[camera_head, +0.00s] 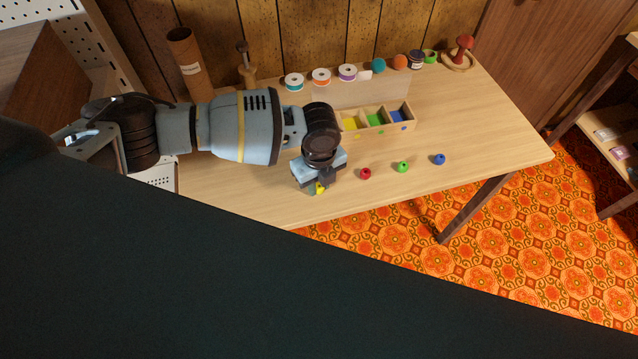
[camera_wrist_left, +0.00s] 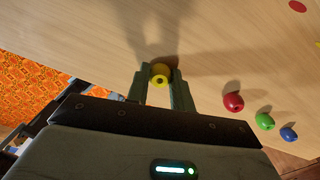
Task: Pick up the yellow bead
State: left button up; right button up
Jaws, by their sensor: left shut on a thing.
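The yellow bead (camera_head: 320,187) is at the front of the table. In the left wrist view the yellow bead (camera_wrist_left: 160,76) sits between the two fingers of my left gripper (camera_wrist_left: 161,84), which is shut on it. In the head view my left gripper (camera_head: 318,186) points down at the table and hides part of the bead. I cannot tell whether the bead is still touching the table. My right gripper is not in view.
To the right stand a red bead (camera_head: 365,173), a green bead (camera_head: 402,167) and a blue bead (camera_head: 439,159). Behind is a wooden box with coloured compartments (camera_head: 361,128). Thread spools (camera_head: 321,76) line the back. The table's right side is clear.

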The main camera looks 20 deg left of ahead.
aim_at(319, 189)
pick_arm(q)
jog(key=shift+r, duration=0.5)
jog(key=r, duration=0.1)
jog(key=s+r, duration=0.1)
jog(key=shift+d+r, duration=0.2)
jog(key=shift+r, duration=0.1)
jog(key=s+d, duration=0.2)
jog(key=s, duration=0.5)
jog(key=s+d+r+p, duration=0.1)
jog(key=s+d, duration=0.1)
jog(key=s, duration=0.5)
jog(key=shift+d+r, duration=0.15)
jog(key=shift+d, duration=0.25)
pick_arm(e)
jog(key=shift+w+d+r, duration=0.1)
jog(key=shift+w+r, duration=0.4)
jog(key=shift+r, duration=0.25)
